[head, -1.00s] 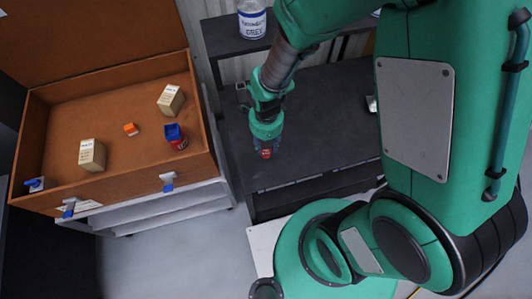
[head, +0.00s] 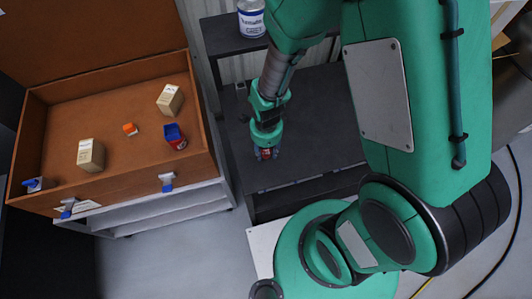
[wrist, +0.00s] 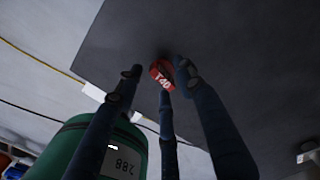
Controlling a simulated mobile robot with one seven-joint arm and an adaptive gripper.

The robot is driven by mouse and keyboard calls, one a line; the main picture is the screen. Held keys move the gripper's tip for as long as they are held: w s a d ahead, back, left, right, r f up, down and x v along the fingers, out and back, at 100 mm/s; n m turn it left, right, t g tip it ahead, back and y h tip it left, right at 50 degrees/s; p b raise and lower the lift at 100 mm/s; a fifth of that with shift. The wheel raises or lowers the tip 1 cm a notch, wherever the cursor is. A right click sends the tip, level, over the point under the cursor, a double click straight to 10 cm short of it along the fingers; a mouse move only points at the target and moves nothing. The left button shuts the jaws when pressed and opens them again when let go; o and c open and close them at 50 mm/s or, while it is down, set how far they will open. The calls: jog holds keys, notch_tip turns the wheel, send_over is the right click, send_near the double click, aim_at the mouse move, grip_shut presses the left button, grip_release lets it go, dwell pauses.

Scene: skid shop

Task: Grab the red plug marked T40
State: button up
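The red plug (wrist: 162,74) with white T40 lettering shows in the wrist view against the dark bench top. My gripper (wrist: 159,80) has its three dark fingers spread around it. The left finger is visibly apart from the plug; the right and middle fingertips are close beside it, and contact cannot be told. In the head view, the plug (head: 266,154) is a small red patch at the end of my gripper (head: 267,156), over the front part of the dark bench (head: 310,125). The fingers partly hide it there.
An open brown case (head: 115,115) at the left holds two beige boxes (head: 91,155) (head: 170,99), a small orange item (head: 130,129) and a blue-and-red item (head: 175,136). A white can (head: 251,19) stands on the shelf behind. The bench right of my gripper looks clear.

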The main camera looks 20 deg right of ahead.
aim_at(267, 155)
grip_shut()
jog(key=shift+r, duration=0.1)
dwell(0.4)
jog(key=shift+r, duration=0.85)
jog(key=shift+s+r+p, duration=0.15)
jog(key=shift+r+p, duration=0.3)
jog(key=shift+r, duration=0.5)
jog(key=s+d+r+p, duration=0.1)
jog(key=s+d, duration=0.2)
jog(key=s, duration=1.2)
jog(key=shift+s, duration=0.2)
jog(key=shift+r, duration=0.1)
